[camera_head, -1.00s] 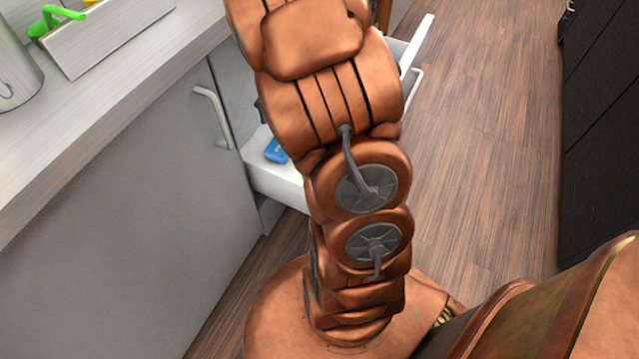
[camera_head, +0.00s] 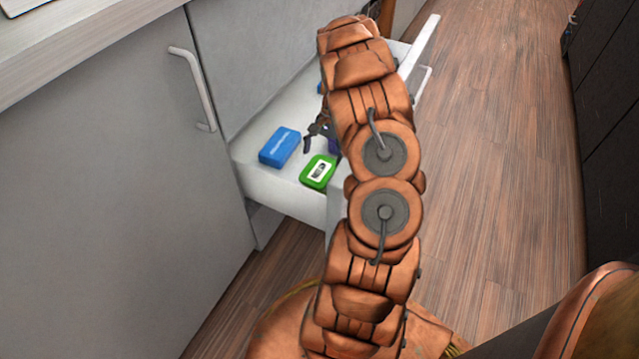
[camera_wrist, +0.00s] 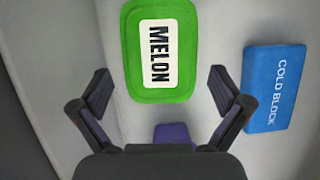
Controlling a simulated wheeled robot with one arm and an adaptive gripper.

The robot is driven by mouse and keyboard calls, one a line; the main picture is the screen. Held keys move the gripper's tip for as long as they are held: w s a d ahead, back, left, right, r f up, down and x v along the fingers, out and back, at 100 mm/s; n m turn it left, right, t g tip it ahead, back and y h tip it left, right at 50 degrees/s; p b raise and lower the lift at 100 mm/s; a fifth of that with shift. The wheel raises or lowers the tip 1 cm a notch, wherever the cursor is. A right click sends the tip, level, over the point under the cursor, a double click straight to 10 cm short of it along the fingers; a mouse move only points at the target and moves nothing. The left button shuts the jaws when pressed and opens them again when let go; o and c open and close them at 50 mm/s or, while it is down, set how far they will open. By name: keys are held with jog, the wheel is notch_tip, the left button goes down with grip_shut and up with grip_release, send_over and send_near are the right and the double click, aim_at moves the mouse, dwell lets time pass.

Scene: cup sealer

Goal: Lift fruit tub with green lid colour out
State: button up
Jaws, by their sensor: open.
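The fruit tub with a green lid (camera_head: 318,172) lies in the open white drawer, near its front-left corner in the head view. In the wrist view the green tub (camera_wrist: 134,50) has a white label reading MELON and sits ahead of my gripper, roughly between the lines of its fingers. My gripper (camera_wrist: 160,85) is open and empty, with its two dark fingers spread wide. In the head view my gripper (camera_head: 312,139) is just behind the tub and partly hidden by my arm. I cannot tell its exact height above the drawer floor.
A blue cold block (camera_head: 280,147) lies left of the tub; the wrist view shows it too (camera_wrist: 274,88). A purple item (camera_wrist: 172,133) shows between the fingers, partly hidden. The drawer (camera_head: 285,196) has raised walls. Cabinet fronts stand left; the wooden floor at right is clear.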

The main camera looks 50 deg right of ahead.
aim_at(320, 170)
jog(key=shift+b+x, duration=1.1)
jog(key=shift+x, duration=2.75)
jog(key=shift+r, duration=0.1)
jog(key=c, duration=1.2)
